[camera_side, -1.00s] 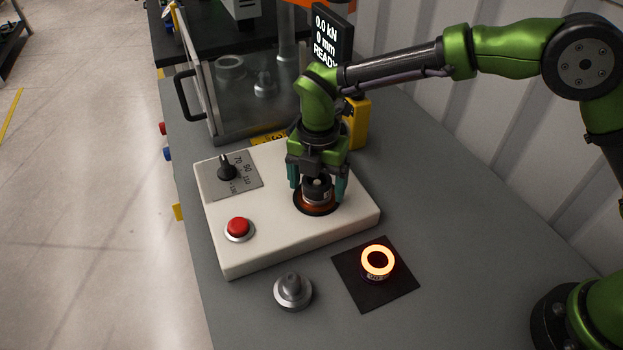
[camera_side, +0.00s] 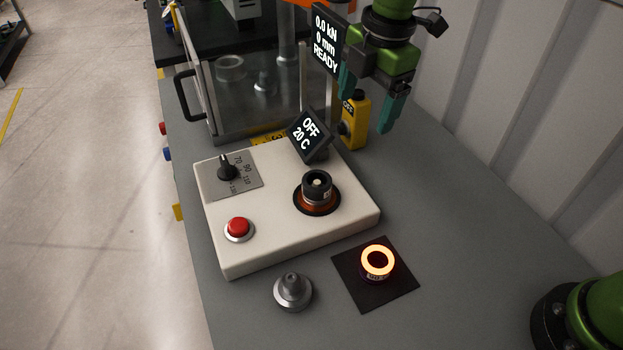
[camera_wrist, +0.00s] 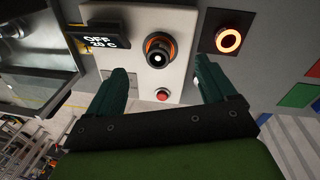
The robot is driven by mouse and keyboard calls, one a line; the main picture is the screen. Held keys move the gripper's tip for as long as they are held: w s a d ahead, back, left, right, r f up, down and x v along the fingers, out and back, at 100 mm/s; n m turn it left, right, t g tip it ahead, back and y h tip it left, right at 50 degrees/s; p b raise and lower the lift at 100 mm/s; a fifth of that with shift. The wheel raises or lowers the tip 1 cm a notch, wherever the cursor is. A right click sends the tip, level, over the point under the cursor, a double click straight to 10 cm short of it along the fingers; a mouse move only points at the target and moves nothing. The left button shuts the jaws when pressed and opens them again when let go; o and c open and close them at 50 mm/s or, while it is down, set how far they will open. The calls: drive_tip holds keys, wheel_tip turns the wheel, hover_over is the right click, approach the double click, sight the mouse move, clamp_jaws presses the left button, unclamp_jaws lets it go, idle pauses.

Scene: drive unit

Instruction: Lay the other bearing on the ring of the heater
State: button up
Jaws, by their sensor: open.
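The white heater (camera_side: 285,243) stands on the table with a copper-orange ring (camera_side: 318,211) in its top. A dark bearing with a silvery side (camera_side: 318,193) sits on that ring around a short post; it also shows in the wrist view (camera_wrist: 151,42). Another bearing (camera_side: 378,262) with a brightly glowing orange top lies on a black mat (camera_side: 350,287) in front of the heater. My gripper (camera_side: 367,110) is open and empty, above and behind the heater, clear of both bearings. Its spread fingers (camera_wrist: 162,72) show in the wrist view.
The heater's display (camera_side: 310,136) reads OFF, 20 C. A red button (camera_side: 238,228) and a dial (camera_side: 227,172) are on its top. A grey stepped metal part (camera_side: 292,291) stands left of the mat. A clear-walled press (camera_side: 255,105) with a READY screen (camera_side: 326,40) stands behind.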

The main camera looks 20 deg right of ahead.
drive_tip(key=s+d+r+m+t+y, duration=0.1)
drive_tip(key=s+d+r+m+t, duration=0.25)
drive_tip(key=s+d+m, duration=0.85)
drive_tip(key=s+d+f+m+t, duration=0.2)
drive_tip(key=s+d+m, duration=0.3)
drive_tip(key=m, duration=0.7)
drive_tip(key=shift+d+f+m, duration=0.4)
drive_tip(key=shift+d, duration=0.4)
drive_tip(key=shift+s+t, duration=0.1)
drive_tip(key=shift+t, duration=0.15)
